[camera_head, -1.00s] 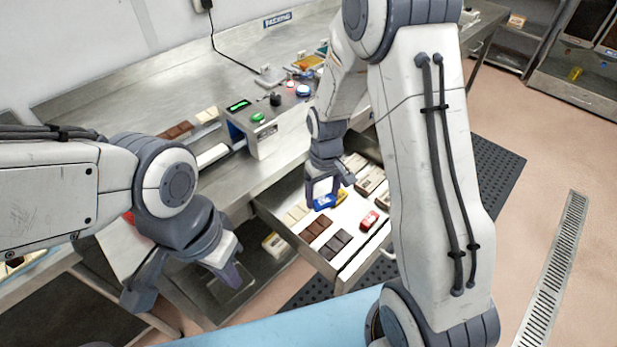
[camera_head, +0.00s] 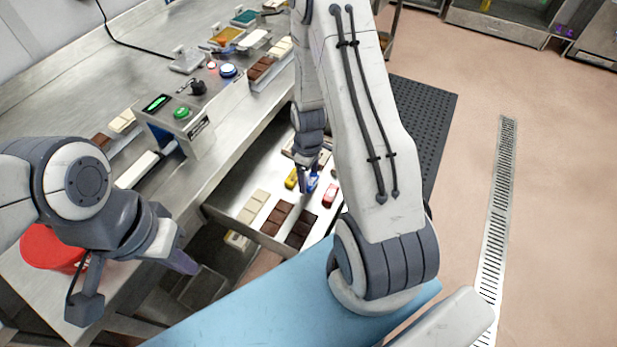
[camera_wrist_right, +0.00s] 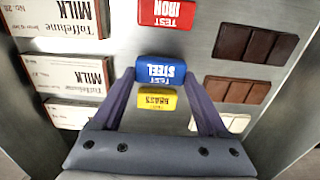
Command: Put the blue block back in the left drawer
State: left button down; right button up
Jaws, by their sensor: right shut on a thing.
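The blue block (camera_wrist_right: 161,70), marked TEST STEEL, is between the fingertips of my right gripper (camera_wrist_right: 160,78), which is shut on it. In the head view the blue block (camera_head: 312,183) and the right gripper (camera_head: 309,178) are low in the open drawer (camera_head: 272,180). I cannot tell whether the block touches the drawer floor. A yellow block (camera_wrist_right: 157,99), marked TEST BRASS, is close beside it. A red block (camera_wrist_right: 167,12), marked TEST IRON, lies on the other side with a gap. My left gripper (camera_head: 130,284) is open and empty, away from the drawer.
The drawer also holds dark bars (camera_wrist_right: 257,41), brown bars (camera_wrist_right: 237,89), pale bars (camera_head: 252,207) and milk boxes (camera_wrist_right: 68,75). A control box (camera_head: 178,122) stands on the metal bench (camera_head: 75,92). A red round thing (camera_head: 48,248) is behind my left gripper.

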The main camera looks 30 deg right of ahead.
jog(key=shift+f, duration=0.7)
jog(key=shift+s+f, duration=0.1)
jog(key=shift+f, duration=0.15)
jog(key=o, duration=1.2)
jog(key=shift+r, duration=0.1)
jog(key=shift+o, duration=0.2)
jog(key=shift+r, duration=0.1)
